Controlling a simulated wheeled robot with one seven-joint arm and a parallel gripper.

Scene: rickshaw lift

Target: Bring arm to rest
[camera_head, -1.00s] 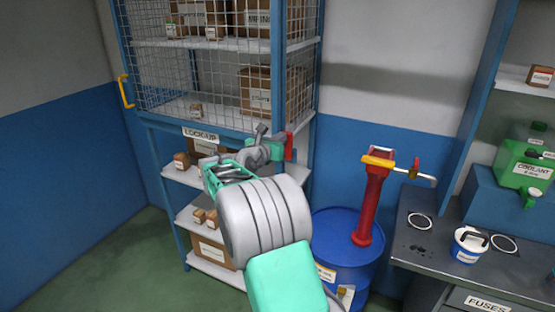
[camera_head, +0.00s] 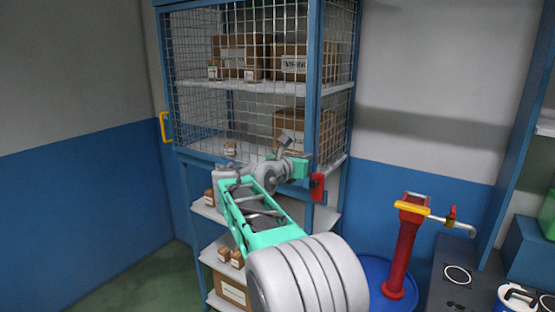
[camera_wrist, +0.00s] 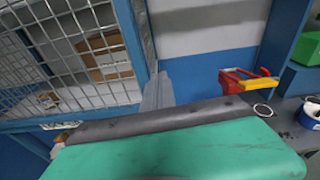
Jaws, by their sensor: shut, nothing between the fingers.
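My arm reaches up from the bottom of the head view, in front of a blue-framed wire cage cabinet (camera_head: 315,80). My gripper (camera_head: 287,142) is small and grey there, in front of the cage's lower front. It is shut and empty. In the wrist view, the grey gripper (camera_wrist: 157,92) shows beyond my teal and dark link, which hides much of the lower picture. No thing is seen held.
A red latch-like part (camera_head: 317,187) sits by the cage post, close to my wrist. A red pump with a yellow top (camera_head: 405,235) stands on a blue drum (camera_head: 374,270). A grey bench (camera_head: 450,290) is at right. Open floor (camera_head: 130,285) lies at lower left.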

